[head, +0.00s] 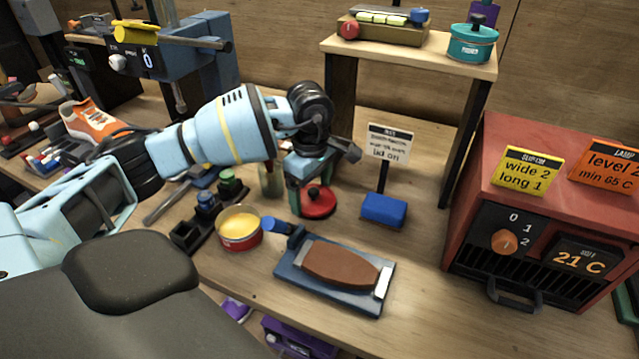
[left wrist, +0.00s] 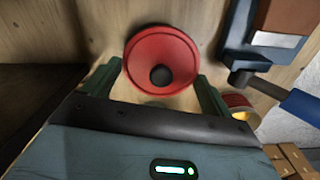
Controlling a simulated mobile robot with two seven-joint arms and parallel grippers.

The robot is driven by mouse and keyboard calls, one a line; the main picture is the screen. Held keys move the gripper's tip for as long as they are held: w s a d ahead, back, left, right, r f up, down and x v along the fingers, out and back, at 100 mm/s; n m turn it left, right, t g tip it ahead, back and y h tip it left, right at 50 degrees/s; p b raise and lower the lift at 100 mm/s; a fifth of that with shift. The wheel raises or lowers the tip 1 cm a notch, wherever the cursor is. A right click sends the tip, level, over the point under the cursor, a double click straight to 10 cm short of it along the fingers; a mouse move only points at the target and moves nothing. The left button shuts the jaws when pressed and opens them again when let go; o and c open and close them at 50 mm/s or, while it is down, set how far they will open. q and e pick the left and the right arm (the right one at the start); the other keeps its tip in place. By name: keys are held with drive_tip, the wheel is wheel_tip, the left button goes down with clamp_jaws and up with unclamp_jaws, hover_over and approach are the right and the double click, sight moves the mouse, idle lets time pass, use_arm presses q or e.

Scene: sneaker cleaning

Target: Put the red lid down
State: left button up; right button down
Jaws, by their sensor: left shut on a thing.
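The red lid (head: 319,204) has a black knob and sits low over the wooden table, just behind the open tin. It also shows in the left wrist view (left wrist: 178,52), knob facing the camera. My left gripper (head: 313,196) points down from above, its green fingers shut on the lid, one on each side; the fingers also show in the left wrist view (left wrist: 157,84). I cannot tell whether the lid touches the table. The red tin (head: 240,240) stands open, with yellow contents showing. My right gripper is not in view.
A brown sole-shaped block on a blue board (head: 378,297) lies in front. A blue block (head: 384,210) and a "lid on" sign (head: 389,146) stand right of the lid. A dark rack (head: 188,236) is left of the tin. A red heater box (head: 470,180) stands far right.

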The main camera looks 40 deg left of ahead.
sight(319, 185)
use_arm(q)
drive_tip(key=shift+w+f, duration=0.1)
drive_tip(key=shift+f, duration=0.35)
drive_tip(key=shift+w+a+r, duration=0.1)
drive_tip(key=shift+w+a, duration=0.15)
drive_tip(key=shift+w, duration=0.7)
drive_tip(key=shift+w+a, duration=0.2)
drive_tip(key=shift+w, duration=0.7)
drive_tip(key=shift+f, duration=0.6)
drive_tip(key=shift+f, duration=0.1)
drive_tip(key=o, duration=0.8)
drive_tip(key=shift+f, duration=0.1)
wheel_tip(319, 185, up, 12)
drive_tip(key=shift+r+p, duration=0.2)
drive_tip(key=shift+p, duration=0.1)
